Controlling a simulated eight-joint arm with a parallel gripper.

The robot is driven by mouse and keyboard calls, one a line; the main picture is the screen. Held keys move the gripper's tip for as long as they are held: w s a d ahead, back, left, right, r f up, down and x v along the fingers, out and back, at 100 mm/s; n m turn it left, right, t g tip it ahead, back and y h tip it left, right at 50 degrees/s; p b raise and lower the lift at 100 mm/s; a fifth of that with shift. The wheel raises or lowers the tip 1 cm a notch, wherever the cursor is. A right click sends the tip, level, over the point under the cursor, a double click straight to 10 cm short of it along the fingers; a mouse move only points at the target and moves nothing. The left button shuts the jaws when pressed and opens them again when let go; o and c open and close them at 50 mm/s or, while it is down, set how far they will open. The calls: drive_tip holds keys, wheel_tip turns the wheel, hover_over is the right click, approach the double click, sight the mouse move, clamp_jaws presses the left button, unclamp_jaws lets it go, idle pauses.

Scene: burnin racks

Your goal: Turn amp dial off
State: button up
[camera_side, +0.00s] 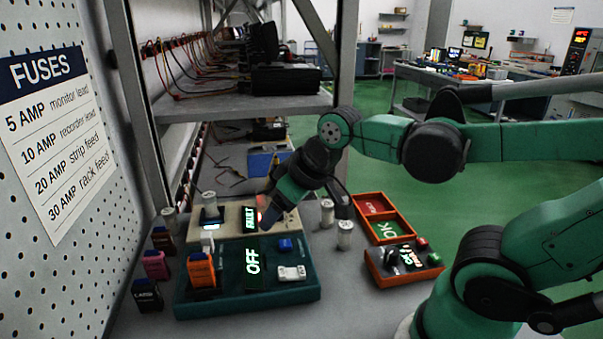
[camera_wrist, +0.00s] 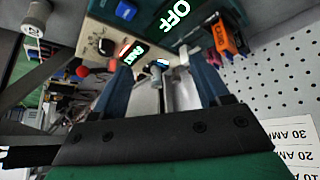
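My gripper (camera_side: 302,205) is over the bench, at the right end of a beige panel (camera_side: 229,221). In the wrist view its two blue fingers stand apart, with nothing gripped between the tips (camera_wrist: 161,66). The beige panel also shows there (camera_wrist: 98,33), with a black knob (camera_wrist: 107,46) near the left finger and a lit FAULT display (camera_wrist: 131,53). No readable label shows which knob is the amp dial. An orange-red box (camera_side: 432,272) to the right carries a dark knob (camera_side: 391,254) and a lit display. My gripper hides part of the beige panel in the side view.
A dark green panel (camera_side: 309,293) with a lit OFF display (camera_side: 253,262) stands in front. Colored fuses (camera_side: 155,265) stand left. Small cylinders (camera_side: 345,235) and an orange tray (camera_side: 388,213) stand right. A shelf post (camera_side: 346,60) rises close behind my arm.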

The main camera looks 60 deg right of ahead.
drive_tip(key=w+d+f+n+g, duration=0.1)
drive_tip(key=w+d+g, duration=0.1)
drive_tip(key=w+d, duration=0.1)
drive_tip(key=w+d+f+n+g, duration=0.1)
drive_tip(key=w+d+n+g, duration=0.1)
drive_tip(key=w+d, duration=0.1)
drive_tip(key=w+d+f+n+g, duration=0.1)
drive_tip(key=w+d+n+g, duration=0.1)
drive_tip(key=w+d, duration=0.2)
drive_tip(key=shift+d+f, duration=0.2)
drive_tip(key=shift+f, duration=0.1)
drive_tip(key=shift+w+d+f, duration=0.1)
drive_tip(key=shift+d+f, duration=0.2)
drive_tip(key=shift+f, duration=2.9)
clamp_jaws()
